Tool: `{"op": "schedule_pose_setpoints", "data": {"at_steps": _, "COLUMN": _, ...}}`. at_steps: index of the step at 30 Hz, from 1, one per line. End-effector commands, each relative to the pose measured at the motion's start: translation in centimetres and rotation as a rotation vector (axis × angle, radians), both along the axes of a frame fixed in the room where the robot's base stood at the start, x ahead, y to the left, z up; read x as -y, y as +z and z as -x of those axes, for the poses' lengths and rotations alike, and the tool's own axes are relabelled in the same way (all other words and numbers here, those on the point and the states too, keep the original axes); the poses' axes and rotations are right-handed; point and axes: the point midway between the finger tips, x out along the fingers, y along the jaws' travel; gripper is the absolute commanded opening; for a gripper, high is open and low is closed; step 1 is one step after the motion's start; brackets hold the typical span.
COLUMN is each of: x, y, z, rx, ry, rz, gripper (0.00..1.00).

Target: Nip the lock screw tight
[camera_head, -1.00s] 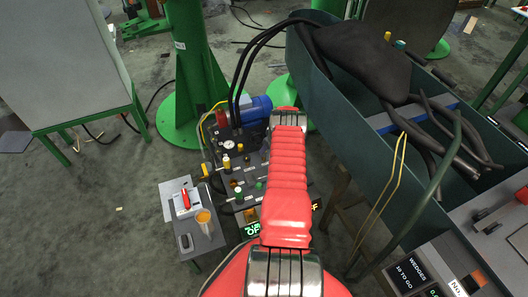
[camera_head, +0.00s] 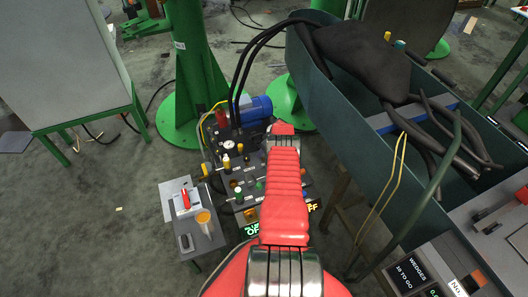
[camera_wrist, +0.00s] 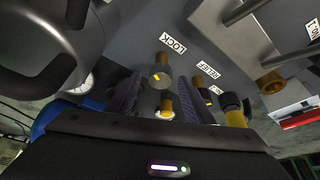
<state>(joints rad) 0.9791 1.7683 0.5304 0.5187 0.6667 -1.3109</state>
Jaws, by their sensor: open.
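In the head view my red arm reaches toward the valve panel (camera_head: 240,168) and hides the gripper and the lock screw.
A RELIEF label (camera_wrist: 206,69) and a black-and-brass knob (camera_wrist: 233,108) sit right of the fingers. A gauge (camera_head: 228,144) and blue motor (camera_head: 255,109) stand behind the panel. A grey side table (camera_head: 200,232) is left, and a large green trough (camera_head: 350,120) is right.

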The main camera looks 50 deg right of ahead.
Motion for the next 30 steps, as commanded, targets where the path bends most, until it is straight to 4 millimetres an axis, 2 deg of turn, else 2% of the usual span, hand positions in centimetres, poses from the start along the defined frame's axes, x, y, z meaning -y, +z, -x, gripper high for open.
{"op": "schedule_pose_setpoints", "data": {"at_steps": 4, "x": -0.01, "y": 0.0, "z": 0.0, "rx": 0.0, "ry": 0.0, "rz": 0.0, "gripper": 0.46}}
{"op": "schedule_pose_setpoints", "data": {"at_steps": 21, "x": 0.0, "y": 0.0, "z": 0.02, "rx": 0.0, "ry": 0.0, "rz": 0.0, "gripper": 0.06}}
{"op": "schedule_pose_setpoints", "data": {"at_steps": 30, "x": -0.16, "y": -0.06, "z": -0.01, "rx": -0.001, "ry": -0.018, "rz": -0.001, "gripper": 0.06}}
